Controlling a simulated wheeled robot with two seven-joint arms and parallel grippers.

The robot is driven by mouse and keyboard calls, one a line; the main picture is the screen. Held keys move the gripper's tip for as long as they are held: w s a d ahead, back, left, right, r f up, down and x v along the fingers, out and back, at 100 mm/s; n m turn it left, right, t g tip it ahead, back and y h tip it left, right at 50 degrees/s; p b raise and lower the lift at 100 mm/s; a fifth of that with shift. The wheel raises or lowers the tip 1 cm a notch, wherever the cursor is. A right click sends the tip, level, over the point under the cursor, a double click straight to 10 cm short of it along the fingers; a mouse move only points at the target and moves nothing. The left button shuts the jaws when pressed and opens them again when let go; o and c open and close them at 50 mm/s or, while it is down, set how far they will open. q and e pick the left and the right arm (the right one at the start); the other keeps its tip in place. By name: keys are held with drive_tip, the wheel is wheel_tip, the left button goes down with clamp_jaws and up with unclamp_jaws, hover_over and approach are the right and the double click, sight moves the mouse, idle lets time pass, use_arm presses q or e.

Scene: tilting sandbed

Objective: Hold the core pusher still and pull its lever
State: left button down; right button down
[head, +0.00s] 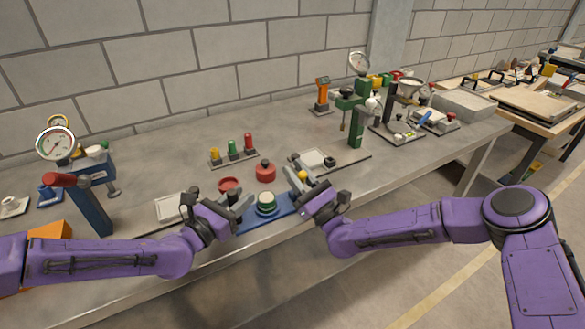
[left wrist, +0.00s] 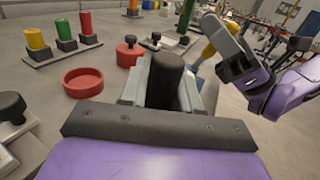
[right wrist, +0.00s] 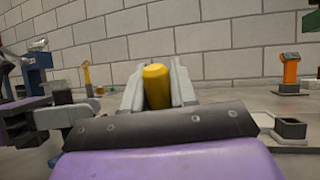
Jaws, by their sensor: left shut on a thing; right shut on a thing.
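The yellow handle also shows in the left wrist view (left wrist: 208,50). The fingers hide much of the pusher's ends.
A red dish (head: 229,184) and a red knobbed weight (head: 265,171) stand just behind the pusher. Yellow, green and red cylinders (head: 232,147) stand on a rack further back. A dial-gauge stand (head: 90,200) is at left, a green press (head: 355,125) at right.

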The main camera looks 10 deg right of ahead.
drive_tip(key=shift+s+d+f+n+t+y, duration=0.2)
drive_tip(key=shift+s+n+t+y, duration=0.15)
drive_tip(key=shift+s+y, duration=0.25)
drive_tip(key=shift+s+d+f+n+t+y, duration=0.15)
drive_tip(key=shift+s+n+t+y, duration=0.25)
drive_tip(key=shift+y, duration=0.3)
drive_tip(key=c, duration=1)
unclamp_jaws()
drive_tip(key=shift+o, duration=0.2)
use_arm(q)
drive_tip(key=c, duration=0.7)
unclamp_jaws()
use_arm(e)
drive_tip(key=v, duration=1.2)
